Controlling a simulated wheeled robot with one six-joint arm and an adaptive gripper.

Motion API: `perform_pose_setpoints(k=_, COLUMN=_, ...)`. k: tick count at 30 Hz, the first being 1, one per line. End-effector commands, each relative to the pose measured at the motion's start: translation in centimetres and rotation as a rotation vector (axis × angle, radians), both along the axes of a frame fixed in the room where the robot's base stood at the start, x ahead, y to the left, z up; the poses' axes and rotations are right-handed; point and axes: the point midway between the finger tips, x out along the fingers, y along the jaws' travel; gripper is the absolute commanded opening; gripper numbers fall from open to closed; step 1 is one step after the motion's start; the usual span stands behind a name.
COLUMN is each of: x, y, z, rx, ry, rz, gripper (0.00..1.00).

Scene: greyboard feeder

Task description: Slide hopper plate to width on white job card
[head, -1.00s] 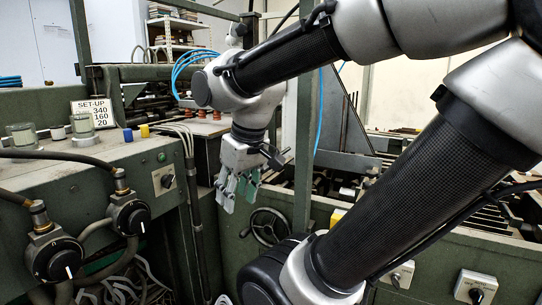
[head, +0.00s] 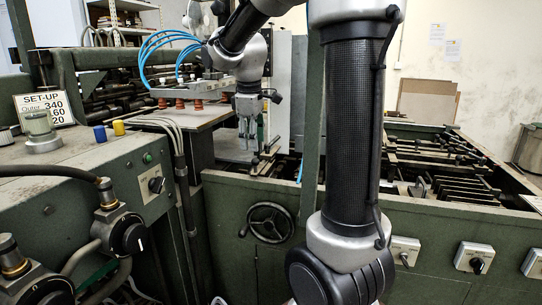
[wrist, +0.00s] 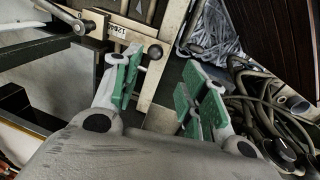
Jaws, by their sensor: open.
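The white job card (head: 45,106) stands on the green cabinet at the left. My gripper (head: 248,139) points down over the hopper area, right of the suction-cup bar. In the wrist view its green-padded fingers (wrist: 160,88) are apart with nothing between them. A pale bar with a small number window (wrist: 117,33), a clamp lever (wrist: 84,27) and a round dark knob (wrist: 155,51) lie beyond the left finger. I cannot tell for sure which part is the hopper plate.
A bar with red suction cups (head: 195,92) and blue hoses is close left of my gripper. A green post (head: 312,120) stands to its right. A handwheel (head: 270,224) is on the front panel below. Cables (wrist: 265,110) show in the wrist view.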

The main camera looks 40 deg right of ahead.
Motion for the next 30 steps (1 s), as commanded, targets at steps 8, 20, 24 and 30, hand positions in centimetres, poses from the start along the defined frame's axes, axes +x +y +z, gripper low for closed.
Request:
perform_pose_setpoints(k=8, x=0.3, y=-0.2, z=0.5, rx=-0.032, ry=0.011, rz=0.162, gripper=0.43)
perform_pose_setpoints(k=20, x=1.1, y=-0.9, z=-5.1, rx=-0.033, ry=0.015, rz=0.176, gripper=0.43)
perform_pose_setpoints(k=24, x=1.3, y=-1.1, z=-6.5, rx=-0.032, ry=0.013, rz=0.175, gripper=0.43)
perform_pose_setpoints(k=30, x=1.4, y=-1.1, z=-7.0, rx=-0.033, ry=0.011, rz=0.174, gripper=0.43)
